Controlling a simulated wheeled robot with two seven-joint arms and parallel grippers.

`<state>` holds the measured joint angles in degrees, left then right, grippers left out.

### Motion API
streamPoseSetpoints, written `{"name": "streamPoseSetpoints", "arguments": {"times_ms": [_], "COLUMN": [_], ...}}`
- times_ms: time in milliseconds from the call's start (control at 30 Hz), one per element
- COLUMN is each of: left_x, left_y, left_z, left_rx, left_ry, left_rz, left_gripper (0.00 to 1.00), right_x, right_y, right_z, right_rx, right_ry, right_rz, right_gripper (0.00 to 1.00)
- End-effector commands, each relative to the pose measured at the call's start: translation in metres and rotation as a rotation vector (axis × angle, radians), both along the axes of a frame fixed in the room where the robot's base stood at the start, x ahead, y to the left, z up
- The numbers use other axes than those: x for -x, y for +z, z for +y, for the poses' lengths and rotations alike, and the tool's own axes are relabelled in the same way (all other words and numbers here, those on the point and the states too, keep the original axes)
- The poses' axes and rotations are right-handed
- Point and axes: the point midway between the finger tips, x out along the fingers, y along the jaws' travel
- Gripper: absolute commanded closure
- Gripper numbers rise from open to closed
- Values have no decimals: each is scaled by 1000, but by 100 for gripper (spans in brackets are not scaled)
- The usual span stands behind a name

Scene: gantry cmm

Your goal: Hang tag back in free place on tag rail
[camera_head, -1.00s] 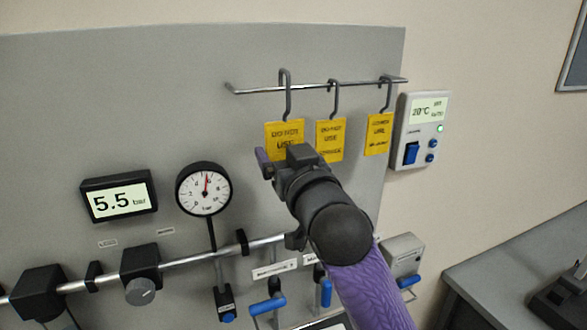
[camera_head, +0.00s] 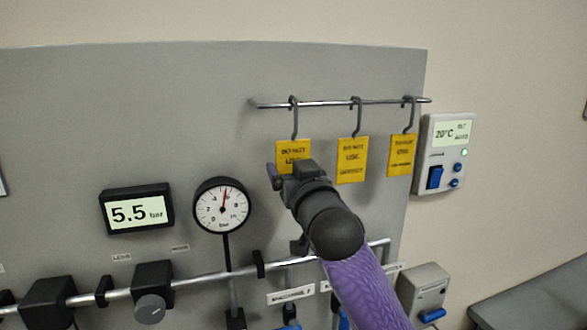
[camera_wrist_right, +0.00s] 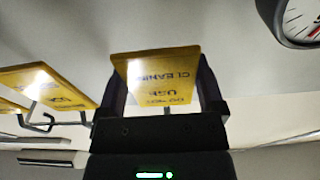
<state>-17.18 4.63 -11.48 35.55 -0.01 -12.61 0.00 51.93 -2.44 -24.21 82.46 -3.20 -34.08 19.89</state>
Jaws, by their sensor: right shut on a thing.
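My right gripper (camera_head: 284,168) is shut on the lower part of a yellow "do not use" tag (camera_head: 292,149), the leftmost of three. The tag's grey hook is at the tag rail (camera_head: 325,103), its top just over the bar near the left end. I cannot tell whether it bears on the bar. In the right wrist view the held tag (camera_wrist_right: 155,68) sits between both fingers, its text reading "cleaning". Two other yellow tags, a middle one (camera_head: 352,160) and a right one (camera_head: 401,155), hang by hooks from the rail. My left gripper is not in view.
A round pressure gauge (camera_head: 222,205) and a 5.5 bar display (camera_head: 137,209) are on the grey panel (camera_head: 120,120) at left. A thermostat box (camera_head: 446,153) is just right of the rail. A short bare stretch of rail lies between the hooks.

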Motion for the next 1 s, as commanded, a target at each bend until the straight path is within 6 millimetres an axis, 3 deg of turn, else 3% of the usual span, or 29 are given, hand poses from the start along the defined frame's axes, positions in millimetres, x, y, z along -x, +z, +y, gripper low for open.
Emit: {"name": "streamPoseSetpoints", "arguments": {"times_ms": [167,200,233,567,1000], "left_x": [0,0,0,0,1], "left_y": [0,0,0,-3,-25], "left_z": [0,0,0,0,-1], "left_rx": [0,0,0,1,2], "left_ry": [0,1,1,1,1], "left_rz": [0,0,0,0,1], "left_gripper": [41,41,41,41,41], "right_x": [0,0,0,6,81], "right_y": [0,0,0,-2,-15], "right_z": [0,0,0,-2,-26], "right_rx": [0,0,0,0,0], "right_ry": [0,0,0,0,1], "right_rz": [0,0,0,-1,-1], "right_gripper": [51,5,0,0,0]}}
